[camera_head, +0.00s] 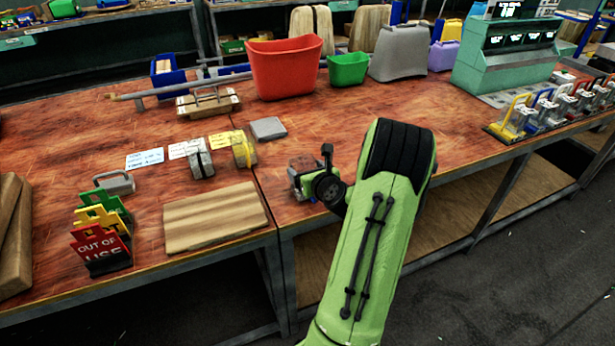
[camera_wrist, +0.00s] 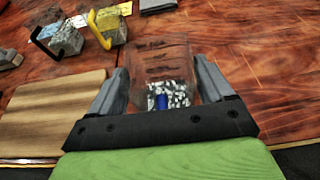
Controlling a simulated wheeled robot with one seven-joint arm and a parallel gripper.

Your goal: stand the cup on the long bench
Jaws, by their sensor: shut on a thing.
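The cup (camera_wrist: 160,60) is clear, with marks on its wall and black-and-white bits plus a blue piece near its bottom. My gripper (camera_wrist: 163,75) has one finger on each side of the cup and is shut on it. In the head view the cup (camera_head: 302,165) shows partly, just left of my gripper (camera_head: 308,180), over the front part of the long bench (camera_head: 330,120). The bench has a worn red-brown top. My wrist and arm hide part of the cup there. I cannot tell whether its base touches the bench top.
A wooden board (camera_head: 215,215) lies left of the cup. Behind it are a yellow-handled block (camera_head: 243,150), a black-handled block (camera_head: 200,163) and a grey slab (camera_head: 268,128). Red bin (camera_head: 285,70) and green bin (camera_head: 347,68) stand at the back. Bench top behind the cup is clear.

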